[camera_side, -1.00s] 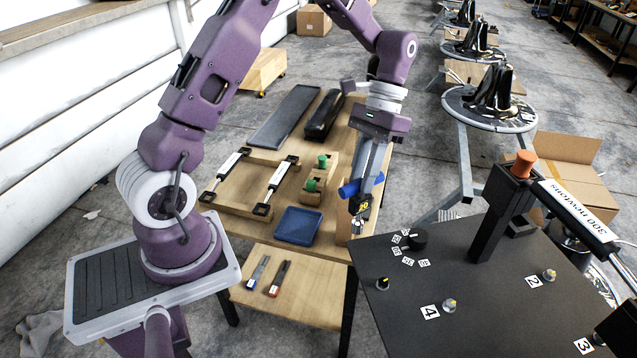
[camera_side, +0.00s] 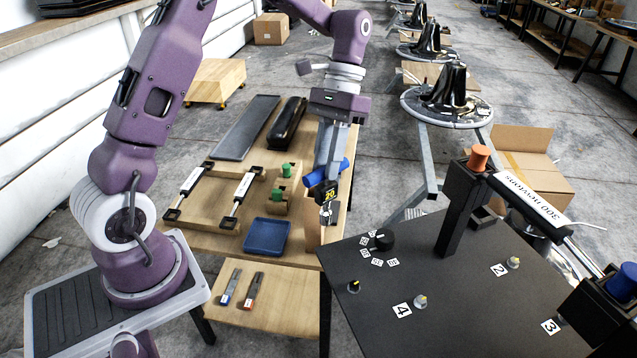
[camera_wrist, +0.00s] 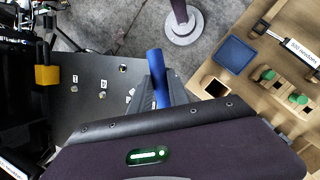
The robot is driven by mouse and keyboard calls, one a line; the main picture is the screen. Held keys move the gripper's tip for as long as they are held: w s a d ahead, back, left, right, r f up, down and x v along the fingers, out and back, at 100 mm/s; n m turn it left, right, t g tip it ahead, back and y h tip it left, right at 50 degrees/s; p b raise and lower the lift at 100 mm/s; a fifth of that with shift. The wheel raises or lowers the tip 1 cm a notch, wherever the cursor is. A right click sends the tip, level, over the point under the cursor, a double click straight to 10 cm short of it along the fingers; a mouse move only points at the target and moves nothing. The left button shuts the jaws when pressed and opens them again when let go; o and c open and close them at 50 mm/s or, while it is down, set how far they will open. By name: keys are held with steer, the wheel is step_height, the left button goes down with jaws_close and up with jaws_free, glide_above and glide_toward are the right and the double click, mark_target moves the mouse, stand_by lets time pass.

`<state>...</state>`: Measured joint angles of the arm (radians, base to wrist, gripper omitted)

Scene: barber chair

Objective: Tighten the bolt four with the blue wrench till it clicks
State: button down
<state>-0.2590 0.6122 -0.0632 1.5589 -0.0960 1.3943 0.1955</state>
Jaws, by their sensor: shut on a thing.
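The blue wrench (camera_side: 336,168) has a blue handle and a black part with a yellow "20" label hanging below it. My gripper (camera_side: 327,175) is shut on its blue handle, above the right edge of the wooden table. In the wrist view the blue handle (camera_wrist: 157,75) sticks out between the fingers; its lower end is hidden. Bolt four (camera_side: 420,302) stands on the black plate (camera_side: 455,325), beside its white "4" label (camera_side: 402,310). The wrench is apart from this bolt, up and to its left in the side view.
An orange-topped post (camera_side: 477,158) carries a "300 newtons" bar (camera_side: 530,195) over the plate. A black dial (camera_side: 384,240) with number labels and other bolts stand on the plate. The wooden table holds a blue tray (camera_side: 267,237), a holder with green-topped pieces (camera_side: 284,172) and framed rods.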

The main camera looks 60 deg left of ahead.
step_height(320, 180, up, 4)
steer(key=shift+w, duration=0.1)
steer(key=w+a+n+t+y, duration=0.2)
steer(key=w+a+n+t, duration=0.3)
steer(key=w+a+n, duration=0.9)
steer(key=w+a+n+t+y, duration=0.1)
steer(key=w+a+n+t, duration=0.5)
steer(key=a+n, duration=0.95)
step_height(320, 180, down, 14)
steer(key=w+d+n+g, duration=0.1)
steer(key=d+n, duration=0.1)
steer(key=shift+w+d+n+g, duration=0.2)
steer(key=shift+d+n+g, duration=0.05)
steer(key=shift+n+g, duration=0.1)
steer(key=shift+r, duration=0.1)
